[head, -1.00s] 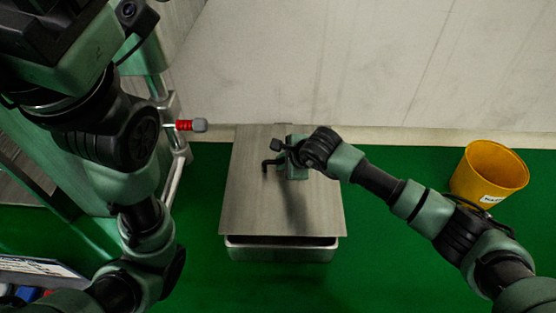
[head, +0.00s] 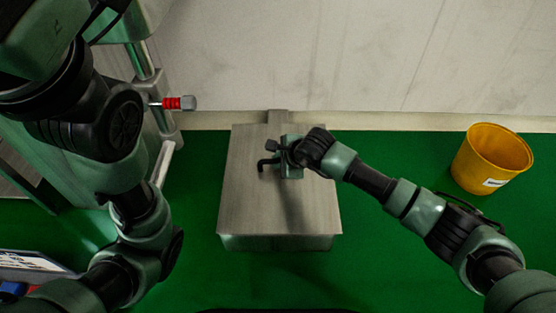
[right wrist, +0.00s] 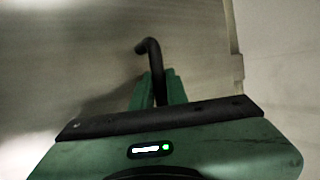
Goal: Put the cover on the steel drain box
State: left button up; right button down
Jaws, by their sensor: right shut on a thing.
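The cover (head: 245,205) is a flat grey steel plate with a bent black handle (head: 267,164). It lies over the steel drain box (head: 280,243), whose front wall shows just below the cover's front edge. No dark gap shows between cover and box there; the rest of the rim is hidden. My right gripper (head: 281,161) is above the cover, shut on the handle. In the right wrist view, the handle (right wrist: 150,48) rises from between the green fingers (right wrist: 158,90), with the cover (right wrist: 75,55) behind. My left arm is at the left; its gripper does not show.
A yellow bucket (head: 491,160) stands on the green floor (head: 400,270) at the right. A pale wall (head: 330,55) runs behind the box. A machine frame with a red-banded knob (head: 179,103) stands at the left. Floor in front of the box is clear.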

jog(key=shift+w+a+f+b, duration=0.1)
jog(key=shift+f+b, duration=0.15)
jog(key=shift+b, duration=0.05)
dwell(0.6)
